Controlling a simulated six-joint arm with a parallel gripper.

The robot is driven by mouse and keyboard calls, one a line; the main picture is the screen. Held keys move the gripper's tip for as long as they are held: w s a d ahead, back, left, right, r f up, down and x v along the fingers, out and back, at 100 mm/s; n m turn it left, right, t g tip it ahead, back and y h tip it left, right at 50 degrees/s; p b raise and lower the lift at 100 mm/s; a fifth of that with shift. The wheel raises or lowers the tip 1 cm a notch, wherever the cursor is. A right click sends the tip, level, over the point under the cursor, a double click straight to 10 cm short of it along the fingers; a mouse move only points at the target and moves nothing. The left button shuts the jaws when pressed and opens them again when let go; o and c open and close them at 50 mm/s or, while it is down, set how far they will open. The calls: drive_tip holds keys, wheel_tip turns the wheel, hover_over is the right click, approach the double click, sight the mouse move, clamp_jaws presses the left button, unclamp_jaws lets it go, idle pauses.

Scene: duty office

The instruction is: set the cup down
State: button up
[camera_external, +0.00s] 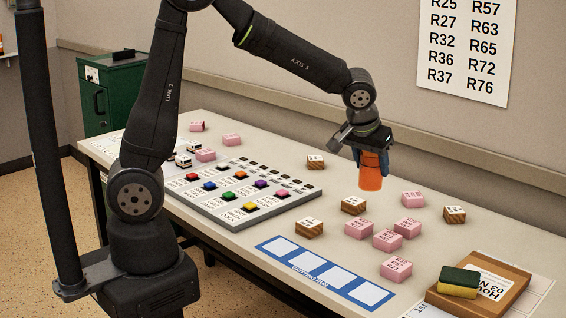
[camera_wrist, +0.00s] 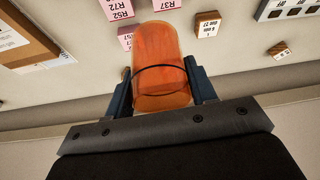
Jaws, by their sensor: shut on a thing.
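An orange cup (camera_external: 371,172) hangs in my gripper (camera_external: 374,155) above the back part of the table (camera_external: 330,205). In the wrist view the orange cup (camera_wrist: 160,50) is between the two dark blue fingers of my gripper (camera_wrist: 160,88), which are shut on it from both sides. It looks see-through, with a dark curved line across it. In the external view it seems a little above the tabletop; the exact gap cannot be told.
Several pink blocks (camera_external: 388,240) and wooden blocks (camera_external: 353,205) lie in front and to the right. A button panel (camera_external: 235,210) is to the left, a blue strip with white squares (camera_external: 322,272) at the front edge.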

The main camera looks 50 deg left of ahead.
drive_tip(key=s+d+f+m+h, duration=0.1)
drive_tip(key=s+d+f+m, duration=0.15)
drive_tip(key=s, duration=0.95)
drive_tip(key=s+d+f+m+h, duration=0.1)
drive_tip(key=s+d+m, duration=0.25)
drive_tip(key=s, duration=0.75)
drive_tip(key=shift+w+a+f, duration=0.75)
drive_tip(key=shift+w+f, duration=0.9)
drive_tip(key=shift+f, duration=0.1)
drive_tip(key=shift+w+a+f, duration=0.8)
drive_tip(key=shift+w+f, duration=0.85)
drive_tip(key=shift+f, duration=0.1)
drive_tip(key=shift+w+a+f, duration=0.75)
drive_tip(key=shift+w+f, duration=0.9)
drive_tip(key=shift+f, duration=0.1)
drive_tip(key=shift+f+g, duration=0.1)
drive_tip(key=shift+g, duration=0.2)
drive_tip(key=o, duration=1)
drive_tip(key=shift+c, duration=0.2)
